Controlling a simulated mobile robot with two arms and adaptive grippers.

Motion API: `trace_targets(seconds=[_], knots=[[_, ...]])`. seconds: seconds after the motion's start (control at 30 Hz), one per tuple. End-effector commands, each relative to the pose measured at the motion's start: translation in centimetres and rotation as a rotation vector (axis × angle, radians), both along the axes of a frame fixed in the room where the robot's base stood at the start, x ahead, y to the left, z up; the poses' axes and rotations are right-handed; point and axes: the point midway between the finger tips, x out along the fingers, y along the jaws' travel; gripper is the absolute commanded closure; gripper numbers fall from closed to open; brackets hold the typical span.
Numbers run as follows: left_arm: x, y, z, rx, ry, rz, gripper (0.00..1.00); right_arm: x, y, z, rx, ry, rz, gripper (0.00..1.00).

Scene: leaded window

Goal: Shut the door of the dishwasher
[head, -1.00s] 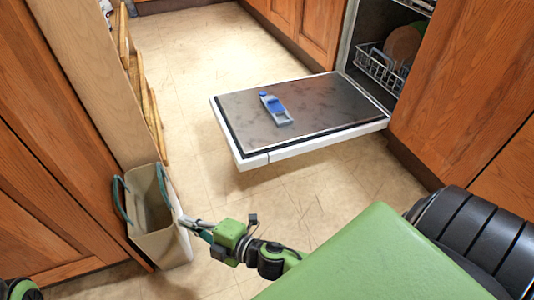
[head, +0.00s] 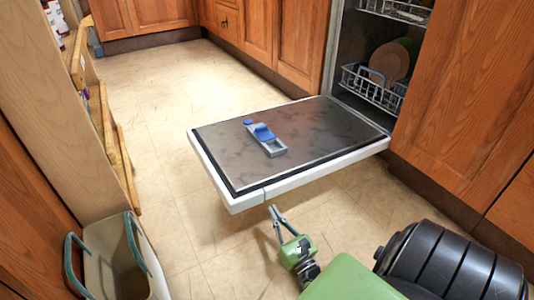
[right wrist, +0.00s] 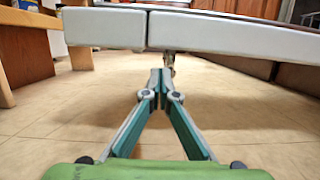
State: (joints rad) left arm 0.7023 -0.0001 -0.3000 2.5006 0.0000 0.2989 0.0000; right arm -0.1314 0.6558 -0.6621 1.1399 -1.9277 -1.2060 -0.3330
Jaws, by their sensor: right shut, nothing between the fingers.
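The dishwasher door (head: 225,192) is folded down flat, open, with its inner metal face up and a white outer edge. A blue and grey detergent dispenser (head: 265,138) is on that face. The dishwasher's inside (head: 350,60) is open behind it. My right gripper (head: 272,208) is shut and empty, just in front of the door's near edge. In the right wrist view its fingertips (right wrist: 161,75) point forward, and the door's white edge (right wrist: 205,34) crosses above them. I cannot tell whether they touch. My left gripper is not in view.
Racks (head: 372,90) with plates stand inside the dishwasher. A wooden cabinet (head: 465,90) flanks the dishwasher on the right. The floor (head: 170,90) left of the door is clear.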

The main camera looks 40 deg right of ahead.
Motion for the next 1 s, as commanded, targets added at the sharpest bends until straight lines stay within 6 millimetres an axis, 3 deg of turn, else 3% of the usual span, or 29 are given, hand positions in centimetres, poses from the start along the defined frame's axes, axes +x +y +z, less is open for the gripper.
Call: trace_targets(seconds=[0.3, 0.5, 1.0], knots=[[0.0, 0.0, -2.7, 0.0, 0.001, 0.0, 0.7, 5.6, -1.4, 1.2, 0.003, -0.004, 0.0, 1.0], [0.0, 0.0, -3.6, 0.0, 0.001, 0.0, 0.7, 7.7, -1.9, 1.8, 0.004, -0.002, -0.001, 1.0], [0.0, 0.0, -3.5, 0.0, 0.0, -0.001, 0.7, 8.2, -2.0, 2.3, 0.007, 0.0, -0.001, 1.0]])
